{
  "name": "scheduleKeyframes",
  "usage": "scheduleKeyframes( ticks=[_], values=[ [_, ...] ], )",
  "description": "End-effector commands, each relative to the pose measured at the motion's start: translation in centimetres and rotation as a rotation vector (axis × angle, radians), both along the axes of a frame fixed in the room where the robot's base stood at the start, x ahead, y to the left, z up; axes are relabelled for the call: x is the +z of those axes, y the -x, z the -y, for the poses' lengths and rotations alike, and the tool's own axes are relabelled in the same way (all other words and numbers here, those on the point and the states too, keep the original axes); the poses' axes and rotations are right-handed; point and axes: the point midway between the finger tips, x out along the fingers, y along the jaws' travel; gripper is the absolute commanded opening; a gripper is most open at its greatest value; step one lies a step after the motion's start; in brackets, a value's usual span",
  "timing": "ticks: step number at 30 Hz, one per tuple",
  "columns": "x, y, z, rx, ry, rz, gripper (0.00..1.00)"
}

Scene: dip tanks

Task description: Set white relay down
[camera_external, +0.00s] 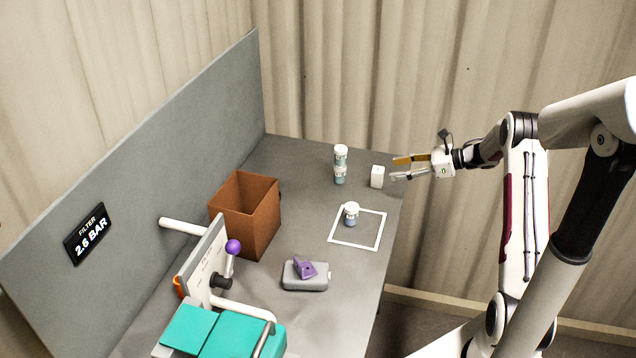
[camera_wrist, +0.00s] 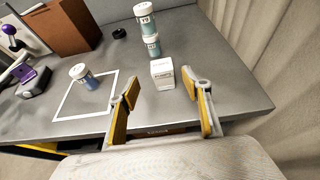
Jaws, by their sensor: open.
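The white relay (camera_external: 377,177) is a small white box standing upright on the grey table near its right edge. In the wrist view the white relay (camera_wrist: 163,73) stands beyond my fingertips, between their lines, with dark print on its front. My gripper (camera_external: 402,168) is open and empty just to the right of the relay, apart from it. In the wrist view my gripper (camera_wrist: 160,92) shows its two yellow-padded fingers spread wide.
Two stacked jars (camera_external: 340,165) stand close left of the relay. Another jar (camera_external: 351,215) stands inside a white square outline (camera_external: 332,240). A brown box (camera_external: 262,225), a grey case with a purple block (camera_external: 305,268) and a lever panel (camera_external: 205,255) are further left.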

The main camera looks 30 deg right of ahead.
Motion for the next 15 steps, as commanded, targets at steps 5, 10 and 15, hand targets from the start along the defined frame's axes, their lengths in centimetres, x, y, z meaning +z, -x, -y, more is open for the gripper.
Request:
scheduleKeyframes(
  ticks=[5,10,15],
  values=[
    [-0.5,-0.8,-0.8,0.001,-0.002,0.0,0.49],
    [-0.9,-1.5,-1.6,0.0,0.0,0.0,0.49],
    [-1.0,-1.7,-1.6,-0.001,0.0,0.0,0.49]
  ],
)
